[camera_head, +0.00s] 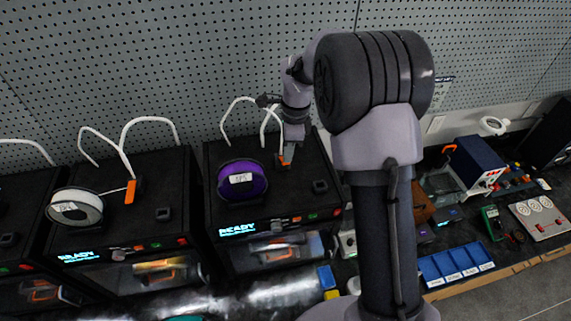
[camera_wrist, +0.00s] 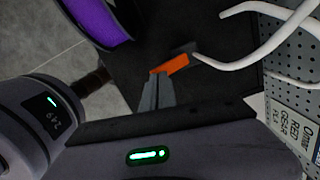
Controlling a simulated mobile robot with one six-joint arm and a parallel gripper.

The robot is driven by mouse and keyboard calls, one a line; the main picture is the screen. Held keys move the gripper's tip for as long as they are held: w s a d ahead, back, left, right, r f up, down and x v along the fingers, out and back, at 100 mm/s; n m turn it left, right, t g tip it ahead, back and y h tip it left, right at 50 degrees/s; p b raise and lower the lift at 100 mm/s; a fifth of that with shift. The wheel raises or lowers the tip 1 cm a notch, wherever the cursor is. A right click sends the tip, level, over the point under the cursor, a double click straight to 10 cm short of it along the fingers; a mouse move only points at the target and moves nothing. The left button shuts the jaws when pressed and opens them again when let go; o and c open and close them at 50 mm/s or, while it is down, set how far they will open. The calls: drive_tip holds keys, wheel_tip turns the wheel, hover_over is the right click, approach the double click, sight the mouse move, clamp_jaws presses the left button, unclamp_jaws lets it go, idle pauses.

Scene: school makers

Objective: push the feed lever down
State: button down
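The feed lever (camera_wrist: 172,64) is orange and sits on top of the black printer with the purple spool, beside a white tube. In the head view a small bit of the orange lever (camera_head: 284,160) shows at my fingertips; the rest is hidden. My gripper (camera_wrist: 157,76) has its two grey fingers close together, with nothing visible between them. The tips are at the lever's near end in the wrist view; I cannot tell whether they touch it. In the head view my gripper (camera_head: 286,163) points down over the printer's top, right of the spool.
The purple spool (camera_head: 242,180) stands left of my gripper. White tubes (camera_head: 240,99) arch behind it, before the pegboard wall (camera_head: 190,60). Another printer on the left has a white spool (camera_head: 75,210) and an upright orange lever (camera_head: 130,192). Blue bins (camera_head: 455,265) lie at right.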

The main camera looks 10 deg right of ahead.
wheel_tip(320, 180, down, 4)
drive_tip(key=b, duration=0.3)
drive_tip(key=shift+r, duration=0.45)
drive_tip(key=shift+d+r, duration=0.1)
drive_tip(key=shift+d, duration=0.05)
drive_tip(key=shift+s+d+r+p, duration=0.15)
drive_tip(key=shift+d+r+p, duration=0.1)
drive_tip(key=shift+d, duration=0.45)
drive_tip(key=shift+s+d+r+p, duration=0.1)
drive_tip(key=shift+d+r, duration=0.1)
drive_tip(key=shift+d, duration=0.5)
drive_tip(key=shift+a+r, duration=0.1)
